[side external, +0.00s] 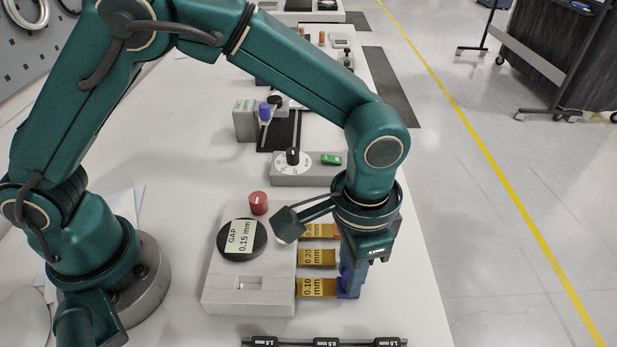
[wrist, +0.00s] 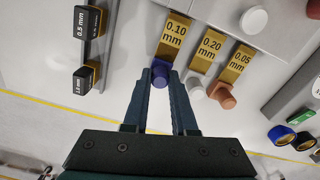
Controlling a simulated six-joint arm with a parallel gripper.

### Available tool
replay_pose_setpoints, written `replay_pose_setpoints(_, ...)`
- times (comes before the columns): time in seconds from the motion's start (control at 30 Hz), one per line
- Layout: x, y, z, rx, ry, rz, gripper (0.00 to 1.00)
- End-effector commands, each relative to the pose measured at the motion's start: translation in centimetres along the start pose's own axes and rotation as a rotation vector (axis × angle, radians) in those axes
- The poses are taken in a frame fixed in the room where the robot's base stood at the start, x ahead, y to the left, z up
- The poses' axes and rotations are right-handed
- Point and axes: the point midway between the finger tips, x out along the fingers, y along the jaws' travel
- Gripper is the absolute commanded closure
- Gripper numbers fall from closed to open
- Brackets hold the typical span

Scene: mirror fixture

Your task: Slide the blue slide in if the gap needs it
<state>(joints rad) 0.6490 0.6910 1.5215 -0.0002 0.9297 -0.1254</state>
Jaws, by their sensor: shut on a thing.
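The grey fixture block (side external: 222,300) carries a black disc (side external: 262,240) with a card reading GAP 0.15 mm (side external: 240,236). Three brass slides stick out of its right side in the side view. The blue slide is marked 0.10 mm (wrist: 174,35) and ends in a blue-purple knob (wrist: 160,70). Beside it are the 0.20 mm slide (wrist: 207,50) with a white knob (wrist: 195,88) and the 0.05 mm slide (wrist: 236,63) with a copper knob (wrist: 221,95). My gripper (wrist: 160,80) is shut on the blue knob; the fingers partly cover it.
A red knob (side external: 258,203) stands at the block's back edge. Behind is a grey unit with a white dial (side external: 292,162) and green switch (side external: 331,159). A black bar with marked gauges (side external: 326,342) lies in front. The bench is clear to the right.

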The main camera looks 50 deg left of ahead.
Motion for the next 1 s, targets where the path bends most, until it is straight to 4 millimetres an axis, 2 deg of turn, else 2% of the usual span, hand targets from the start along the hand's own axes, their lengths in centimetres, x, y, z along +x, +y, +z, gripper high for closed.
replay_pose_setpoints(0.57,-0.1,0.0,0.0,-0.001,0.003,0.001,1.00)
replay_pose_setpoints(1.0,-0.2,-0.9,3.3,-0.002,0.006,0.001,1.00)
